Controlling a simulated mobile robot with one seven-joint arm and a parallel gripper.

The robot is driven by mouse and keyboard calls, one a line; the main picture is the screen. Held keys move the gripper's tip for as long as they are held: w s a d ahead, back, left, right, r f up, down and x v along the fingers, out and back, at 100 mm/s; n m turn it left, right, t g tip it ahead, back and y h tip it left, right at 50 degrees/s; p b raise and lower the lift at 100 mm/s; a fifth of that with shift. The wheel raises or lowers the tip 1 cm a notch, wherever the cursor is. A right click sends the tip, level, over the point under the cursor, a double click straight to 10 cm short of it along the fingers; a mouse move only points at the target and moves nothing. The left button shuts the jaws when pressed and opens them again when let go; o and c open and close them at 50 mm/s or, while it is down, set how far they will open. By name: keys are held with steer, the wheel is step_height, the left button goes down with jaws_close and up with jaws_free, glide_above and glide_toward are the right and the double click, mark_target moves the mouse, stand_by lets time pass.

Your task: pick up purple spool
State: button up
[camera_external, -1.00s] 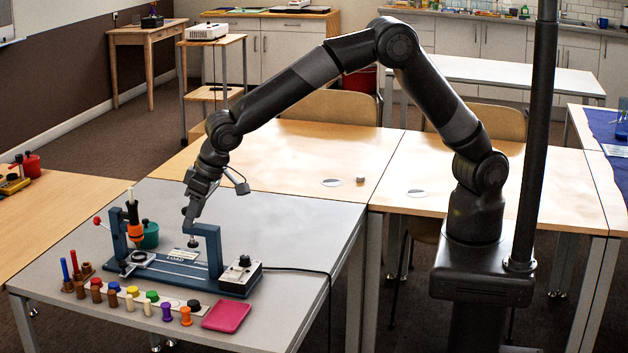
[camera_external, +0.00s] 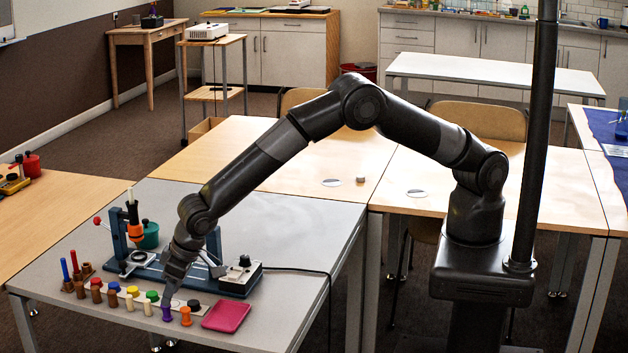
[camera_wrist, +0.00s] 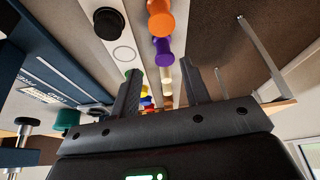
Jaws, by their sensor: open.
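The purple spool (camera_external: 167,313) stands upright in the front row, between a cream spool (camera_external: 148,308) and an orange spool (camera_external: 185,317).
A black spool (camera_wrist: 108,22) stands on the pale strip beside the row. A pink tray (camera_external: 226,316) lies to the right. The blue fixture (camera_external: 170,272) with a control box (camera_external: 240,275) stands behind. The grey table's front right is clear.

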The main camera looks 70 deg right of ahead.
mark_target(167, 312)
steer(key=x, duration=0.5)
steer(key=shift+s+a, duration=0.1)
steer(key=shift+a, duration=0.2)
steer(key=c, duration=0.9)
